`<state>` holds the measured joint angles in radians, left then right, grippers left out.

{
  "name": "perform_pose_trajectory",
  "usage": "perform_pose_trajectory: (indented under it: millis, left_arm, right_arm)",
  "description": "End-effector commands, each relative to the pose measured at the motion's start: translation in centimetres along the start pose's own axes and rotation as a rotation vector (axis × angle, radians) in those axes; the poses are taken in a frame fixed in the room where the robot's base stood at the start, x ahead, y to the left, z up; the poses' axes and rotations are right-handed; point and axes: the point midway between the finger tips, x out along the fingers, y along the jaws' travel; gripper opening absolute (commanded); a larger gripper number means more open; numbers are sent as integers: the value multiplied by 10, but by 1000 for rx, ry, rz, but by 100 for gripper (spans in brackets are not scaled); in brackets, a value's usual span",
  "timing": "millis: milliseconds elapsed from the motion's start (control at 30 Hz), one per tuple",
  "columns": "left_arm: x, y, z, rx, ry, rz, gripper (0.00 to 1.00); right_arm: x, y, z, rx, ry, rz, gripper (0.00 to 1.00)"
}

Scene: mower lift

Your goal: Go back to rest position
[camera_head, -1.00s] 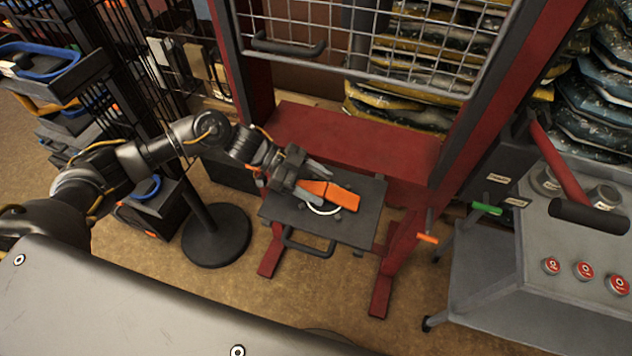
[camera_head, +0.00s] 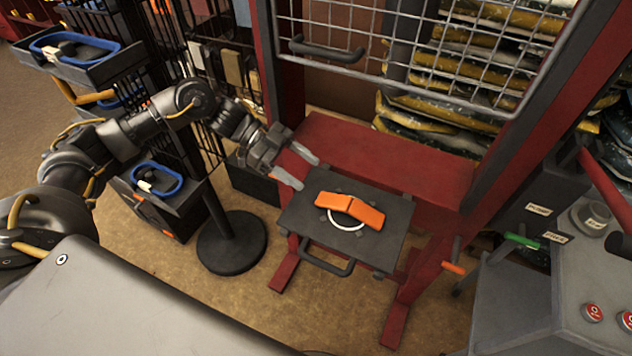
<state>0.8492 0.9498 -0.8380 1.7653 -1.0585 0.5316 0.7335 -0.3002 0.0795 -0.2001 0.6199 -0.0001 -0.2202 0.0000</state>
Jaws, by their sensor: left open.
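My left gripper (camera_head: 304,169) is open and empty, with its two pale fingers apart. It is up and to the left of the orange angled piece (camera_head: 350,209) and clear of it. The orange piece lies over a white ring (camera_head: 346,226) on the dark plate (camera_head: 385,251) of the red lift. The plate has a black handle (camera_head: 327,262) on its front side. My right gripper is not in view.
The red lift frame (camera_head: 390,160) stands around the plate, with a wire mesh guard (camera_head: 455,55) above. A black round-based stand (camera_head: 231,243) and shelves with a blue-rimmed tray (camera_head: 156,181) are at left. A grey control console (camera_head: 560,300) is at right.

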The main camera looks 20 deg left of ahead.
Motion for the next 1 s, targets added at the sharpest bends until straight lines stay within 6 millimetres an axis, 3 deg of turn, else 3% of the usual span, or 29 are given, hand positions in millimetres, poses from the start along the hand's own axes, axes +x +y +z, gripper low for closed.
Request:
perform_pose_trajectory:
  millis: [667, 1000]
  left_arm:
    - [-9, 0, -2, 0, 1, 0, 62]
    - [-34, 0, -54, 0, 1, 0, 62]
  right_arm:
    - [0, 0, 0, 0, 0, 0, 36]
    - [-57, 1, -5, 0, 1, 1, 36]
